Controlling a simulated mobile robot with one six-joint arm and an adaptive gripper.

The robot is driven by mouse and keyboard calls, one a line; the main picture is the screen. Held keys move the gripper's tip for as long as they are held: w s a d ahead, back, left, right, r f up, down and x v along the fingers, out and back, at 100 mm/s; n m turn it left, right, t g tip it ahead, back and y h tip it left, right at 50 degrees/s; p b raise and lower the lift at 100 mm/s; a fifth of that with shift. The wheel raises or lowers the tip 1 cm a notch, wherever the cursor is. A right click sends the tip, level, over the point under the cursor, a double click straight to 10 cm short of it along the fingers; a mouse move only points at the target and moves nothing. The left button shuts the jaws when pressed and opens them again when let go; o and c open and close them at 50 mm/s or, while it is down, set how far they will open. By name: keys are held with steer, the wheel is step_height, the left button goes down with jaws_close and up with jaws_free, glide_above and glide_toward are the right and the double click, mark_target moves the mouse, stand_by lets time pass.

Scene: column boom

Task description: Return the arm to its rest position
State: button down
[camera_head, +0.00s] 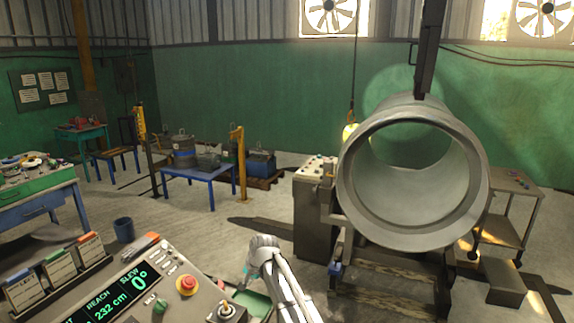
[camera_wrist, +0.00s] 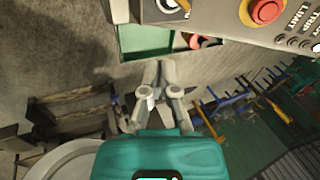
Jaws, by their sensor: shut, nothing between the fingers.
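My arm (camera_head: 281,276) rises from the bottom middle of the head view as white links, bent over at its top beside the control panel. In the wrist view my gripper (camera_wrist: 158,70) has its grey fingers brought together, with nothing between them. It hangs over the grey floor, just short of a green tray, and appears to touch nothing. My teal wrist housing fills the lower middle of that view. In the head view the fingers cannot be made out clearly.
The control panel (camera_head: 170,275) with a red stop button (camera_head: 187,285) and a joystick (camera_head: 227,311) lies left of my arm. A green tray (camera_head: 256,304) sits beside it. A large pipe (camera_head: 360,190) on a stand is at the right. Open floor lies beyond.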

steer(key=s+d+f+n+g+h+b, duration=0.1)
steer(key=s+d+f+b, duration=0.3)
steer(key=s+d, duration=0.7)
steer(key=s+d+f+n+g+h+b, duration=0.1)
steer(key=s+d+f, duration=0.5)
steer(key=s+d, duration=0.6)
steer(key=d+n+h+b, duration=0.1)
steer(key=d+h+b, duration=0.1)
steer(key=d, duration=0.5)
steer(key=shift+s+d+f+b, duration=0.2)
steer(key=shift+d+b, duration=0.1)
steer(key=shift+b, duration=0.25)
steer(key=shift+w, duration=0.1)
steer(key=shift+a, duration=0.15)
